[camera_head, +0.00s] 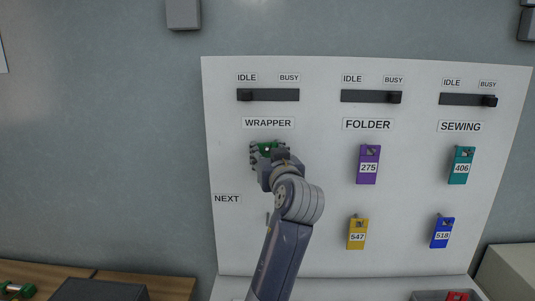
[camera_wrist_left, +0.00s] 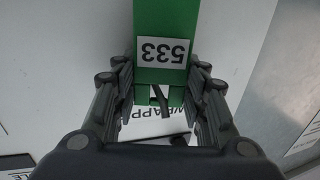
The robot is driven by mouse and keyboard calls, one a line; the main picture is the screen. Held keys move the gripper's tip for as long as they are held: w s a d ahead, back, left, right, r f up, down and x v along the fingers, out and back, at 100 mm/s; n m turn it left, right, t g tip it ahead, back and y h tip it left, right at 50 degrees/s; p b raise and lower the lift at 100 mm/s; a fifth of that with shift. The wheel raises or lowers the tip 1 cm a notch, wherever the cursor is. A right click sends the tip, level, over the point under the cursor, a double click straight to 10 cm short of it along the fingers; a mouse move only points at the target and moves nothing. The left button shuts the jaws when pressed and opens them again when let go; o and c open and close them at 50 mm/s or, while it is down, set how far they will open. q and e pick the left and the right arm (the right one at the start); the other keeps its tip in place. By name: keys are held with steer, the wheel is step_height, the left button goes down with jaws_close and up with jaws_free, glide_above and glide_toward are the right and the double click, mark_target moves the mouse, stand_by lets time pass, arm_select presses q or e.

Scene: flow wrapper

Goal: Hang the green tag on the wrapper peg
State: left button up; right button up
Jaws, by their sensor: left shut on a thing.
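The green tag (camera_head: 267,147), numbered 533 in the left wrist view (camera_wrist_left: 165,20), is at the board just under the WRAPPER label (camera_head: 269,123). My left gripper (camera_head: 268,152) is shut on it, with fingers on both sides of the tag in the left wrist view (camera_wrist_left: 160,75). The dark wrapper peg (camera_wrist_left: 160,99) shows at the tag's hole end. I cannot tell whether the peg passes fully through the hole. My gripper and arm hide most of the tag in the head view. My right gripper is out of view.
On the white board (camera_head: 325,220) hang a purple tag 275 (camera_head: 369,153), a teal tag 406 (camera_head: 461,155), a yellow tag 547 (camera_head: 357,243) and a blue tag 518 (camera_head: 441,241). The wrapper slider (camera_head: 280,95) has its knob at IDLE; the other two are at BUSY.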

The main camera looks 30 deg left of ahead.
arm_select(q)
steer(key=o, duration=1.1)
